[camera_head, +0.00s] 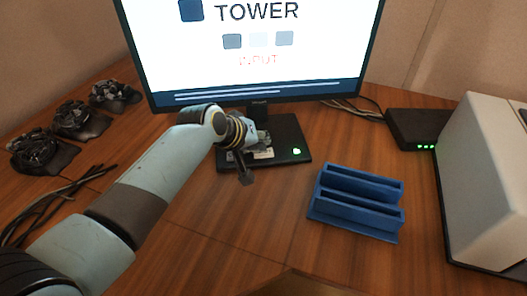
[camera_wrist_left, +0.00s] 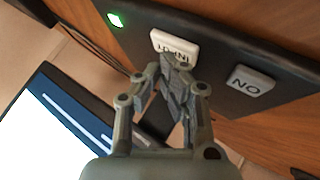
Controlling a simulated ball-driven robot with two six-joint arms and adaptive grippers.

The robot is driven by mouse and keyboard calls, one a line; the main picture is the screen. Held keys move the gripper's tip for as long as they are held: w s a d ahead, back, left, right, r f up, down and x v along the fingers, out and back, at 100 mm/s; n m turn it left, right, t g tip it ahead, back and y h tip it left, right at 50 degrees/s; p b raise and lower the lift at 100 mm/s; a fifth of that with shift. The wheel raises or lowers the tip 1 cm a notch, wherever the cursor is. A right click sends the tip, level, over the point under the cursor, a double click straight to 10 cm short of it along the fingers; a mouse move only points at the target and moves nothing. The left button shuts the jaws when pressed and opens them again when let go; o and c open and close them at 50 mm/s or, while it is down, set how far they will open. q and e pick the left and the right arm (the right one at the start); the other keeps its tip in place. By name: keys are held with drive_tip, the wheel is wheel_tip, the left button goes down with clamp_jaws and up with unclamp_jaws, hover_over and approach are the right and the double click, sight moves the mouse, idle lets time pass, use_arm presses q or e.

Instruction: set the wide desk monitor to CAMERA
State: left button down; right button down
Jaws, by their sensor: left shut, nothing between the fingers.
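The wide desk monitor (camera_head: 330,70) stands at the back; its lit screen reads TOWER, with three small squares and a red INPUT below. Its dark base (camera_head: 290,130) carries a green light (camera_head: 297,151). In the left wrist view, the base has a white INPUT button (camera_wrist_left: 174,46) and a grey ON button (camera_wrist_left: 250,81); the green light is at upper left. My left gripper (camera_head: 263,139) is shut and empty over the base. Its fingertips (camera_wrist_left: 177,66) overlap the INPUT button's lower edge in the left wrist view; I cannot tell whether they touch. My right gripper is out of view.
A blue slotted holder (camera_head: 357,203) stands right of the base. A black box with green lights (camera_head: 413,128) and a pale case (camera_head: 487,180) are at the right. Several dark devices (camera_head: 78,119) and cables lie at the left.

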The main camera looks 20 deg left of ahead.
use_arm(q)
drive_tip(key=shift+f, duration=0.35)
idle(0.4)
drive_tip(key=shift+r, duration=0.1)
drive_tip(key=shift+r+p, duration=0.85)
drive_tip(key=shift+p, duration=0.05)
wheel_tip(320, 180, up, 5)
drive_tip(key=p, duration=0.5)
drive_tip(key=shift+r, duration=0.1)
idle(0.6)
